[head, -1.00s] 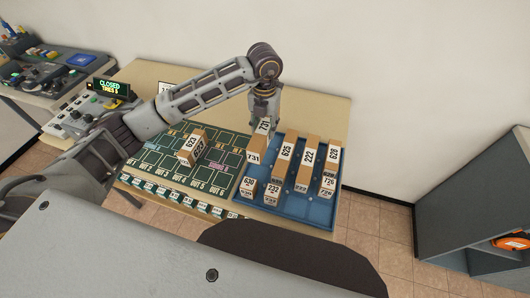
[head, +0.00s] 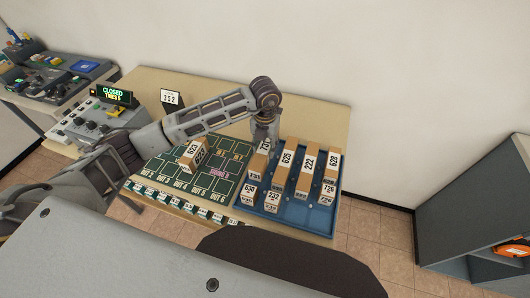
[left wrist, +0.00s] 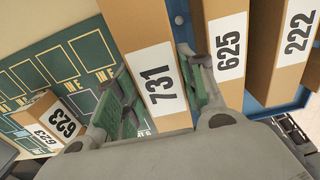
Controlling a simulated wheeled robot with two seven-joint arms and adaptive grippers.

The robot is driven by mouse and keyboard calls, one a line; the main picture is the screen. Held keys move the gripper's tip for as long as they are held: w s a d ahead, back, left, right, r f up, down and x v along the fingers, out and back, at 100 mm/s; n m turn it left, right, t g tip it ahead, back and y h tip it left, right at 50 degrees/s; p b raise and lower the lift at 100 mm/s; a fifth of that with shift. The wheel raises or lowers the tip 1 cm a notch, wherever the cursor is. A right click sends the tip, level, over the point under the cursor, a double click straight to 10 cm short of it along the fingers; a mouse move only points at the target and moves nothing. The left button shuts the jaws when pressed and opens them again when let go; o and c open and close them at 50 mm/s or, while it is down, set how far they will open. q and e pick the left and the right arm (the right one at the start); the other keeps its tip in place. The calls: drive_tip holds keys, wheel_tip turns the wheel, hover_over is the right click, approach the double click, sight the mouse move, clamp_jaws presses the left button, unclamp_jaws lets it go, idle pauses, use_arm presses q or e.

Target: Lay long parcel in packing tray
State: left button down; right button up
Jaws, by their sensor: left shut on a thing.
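The long parcel (head: 259,162), a brown box labelled 731, is held by my left gripper (head: 265,135) at the left side of the blue packing tray (head: 295,218). In the left wrist view the two fingers (left wrist: 160,92) stand on either side of the long parcel (left wrist: 140,20), whose white 731 label faces the camera. The parcel lies lengthwise beside parcel 625 (head: 285,165), roughly parallel to it. I cannot tell whether its underside touches the tray floor. My right gripper is not in view.
Long parcels 222 (head: 306,170) and 628 (head: 332,170) and small boxes 630 (head: 248,195), 232 (head: 271,202) and 726 (head: 327,194) occupy the tray. Box 623 (head: 193,155) sits on the green grid mat (head: 165,165). A control console (head: 100,122) stands at left.

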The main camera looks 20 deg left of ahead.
sight(265, 146)
use_arm(q)
drive_tip(key=shift+f, duration=1.7)
drive_tip(key=shift+f, duration=0.15)
drive_tip(key=c, duration=0.9)
unclamp_jaws()
drive_tip(key=shift+r, duration=0.35)
wheel_tip(265, 146, up, 10)
drive_tip(key=shift+f+b, duration=0.1)
drive_tip(key=shift+b, duration=0.6)
drive_tip(key=shift+r, duration=0.9)
